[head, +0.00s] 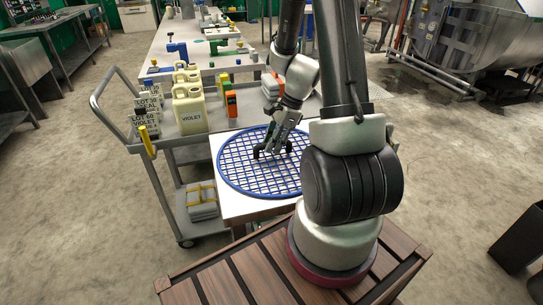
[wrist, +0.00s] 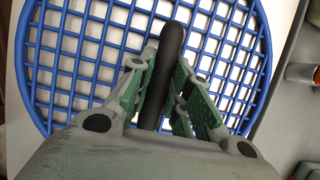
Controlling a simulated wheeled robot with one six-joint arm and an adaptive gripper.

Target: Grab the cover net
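The cover net (head: 237,176) is a round blue grid with a blue rim and a dark arched handle (head: 257,153). It lies level over a white square top in the head view; I cannot tell whether it touches that top all round. My gripper (head: 275,149) is at the handle, above the middle of the net. In the wrist view the net (wrist: 60,62) fills the back, and the dark handle (wrist: 167,70) runs between the green-padded fingers of my gripper (wrist: 166,85). The fingers are closed in on both sides of the handle. Their exact contact is partly hidden.
A grey cart (head: 170,138) stands behind and left, holding yellowish jugs (head: 190,108), lettered white blocks (head: 146,113) and an orange item (head: 231,103). A long worktable (head: 205,56) is beyond. A dark bin (head: 518,240) stands at right.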

